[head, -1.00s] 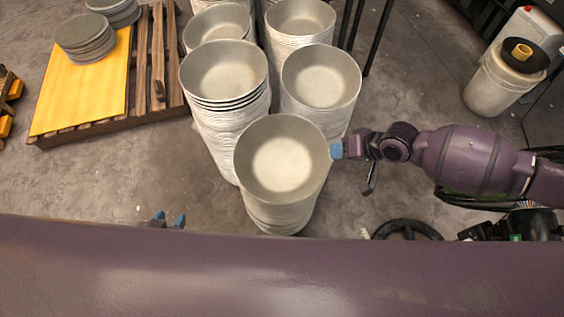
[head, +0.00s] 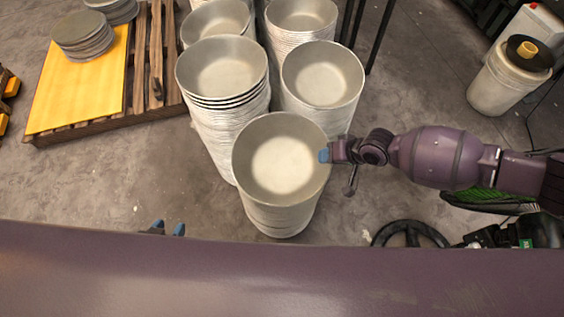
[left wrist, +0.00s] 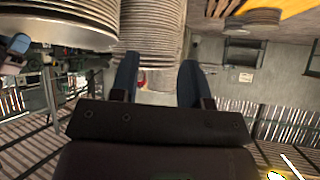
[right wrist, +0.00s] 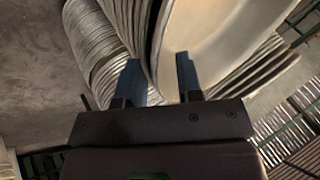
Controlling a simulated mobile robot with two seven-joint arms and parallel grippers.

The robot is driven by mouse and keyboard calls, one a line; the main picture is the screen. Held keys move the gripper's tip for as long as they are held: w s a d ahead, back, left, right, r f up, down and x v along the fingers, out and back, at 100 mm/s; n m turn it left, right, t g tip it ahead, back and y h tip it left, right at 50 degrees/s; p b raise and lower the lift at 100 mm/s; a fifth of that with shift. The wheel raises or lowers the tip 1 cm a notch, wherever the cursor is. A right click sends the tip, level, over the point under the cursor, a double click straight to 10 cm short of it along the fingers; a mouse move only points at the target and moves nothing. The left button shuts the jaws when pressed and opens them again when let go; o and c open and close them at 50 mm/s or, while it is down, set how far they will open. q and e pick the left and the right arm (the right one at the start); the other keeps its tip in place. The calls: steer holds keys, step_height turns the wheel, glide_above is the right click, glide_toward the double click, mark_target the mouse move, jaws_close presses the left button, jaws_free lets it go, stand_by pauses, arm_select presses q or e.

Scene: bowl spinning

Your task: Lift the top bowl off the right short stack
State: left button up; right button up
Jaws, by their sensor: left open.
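The right short stack of pale metal bowls stands nearest me in the head view, its top bowl (head: 283,165) facing up. My right gripper (head: 324,156) is at the right side of that bowl's rim. In the right wrist view its two fingers (right wrist: 160,78) are apart, with the top bowl's rim and wall (right wrist: 205,40) between or just beyond them. I see no clear contact of both fingers with the wall. My left gripper (head: 167,228) is open and empty, low at the left of the stack and partly hidden by my purple body. Its fingers also show in the left wrist view (left wrist: 157,75).
Taller bowl stacks (head: 225,130) stand close behind. A pallet with a yellow sheet (head: 75,95) and stacked discs (head: 83,38) is at the left. The floor left of the stack is clear.

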steer(key=shift+x, duration=1)
steer(key=c, duration=0.6)
jaws_close()
arm_select(q)
steer(key=shift+s+f, duration=0.2)
steer(key=shift+f, duration=0.15)
steer(key=shift+w+r, duration=0.1)
steer(key=shift+w, duration=0.05)
steer(key=shift+w+a+r, duration=0.1)
steer(key=shift+w+r, duration=0.2)
steer(key=shift+w, duration=0.1)
steer(key=shift+s+f, duration=0.1)
